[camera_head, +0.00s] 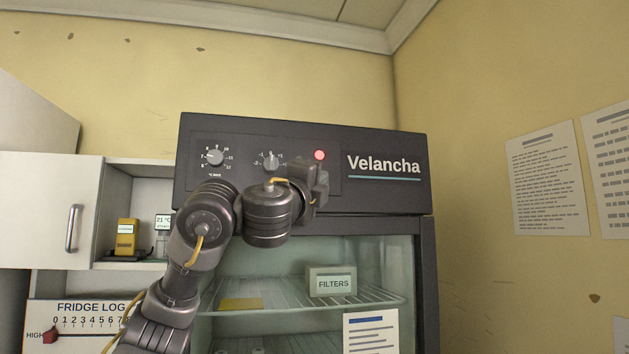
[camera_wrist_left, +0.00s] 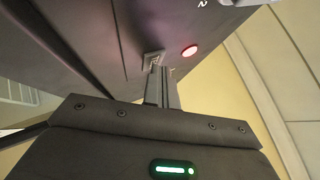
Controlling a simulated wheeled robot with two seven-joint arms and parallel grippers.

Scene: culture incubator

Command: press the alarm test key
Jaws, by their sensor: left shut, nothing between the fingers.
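The dark control panel (camera_head: 335,164) of the Velancha cabinet carries two dials and a lit red lamp (camera_head: 319,155). My left gripper (camera_head: 320,183) is in front of the panel, just below the lamp, and hides what is behind it. In the left wrist view my shut, empty fingers (camera_wrist_left: 158,75) reach up to a small grey square piece (camera_wrist_left: 153,57) on the panel, beside the red lamp (camera_wrist_left: 189,51). It may be the alarm test key; no label shows. I cannot tell whether the fingertips touch it. My right gripper is not in view.
The left dial (camera_head: 214,157) and the smaller dial (camera_head: 271,161) sit left of my gripper. Below is the glass front with a FILTERS box (camera_head: 331,282) on a shelf. A white cupboard (camera_head: 50,210) stands at left; a yellow wall is at right.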

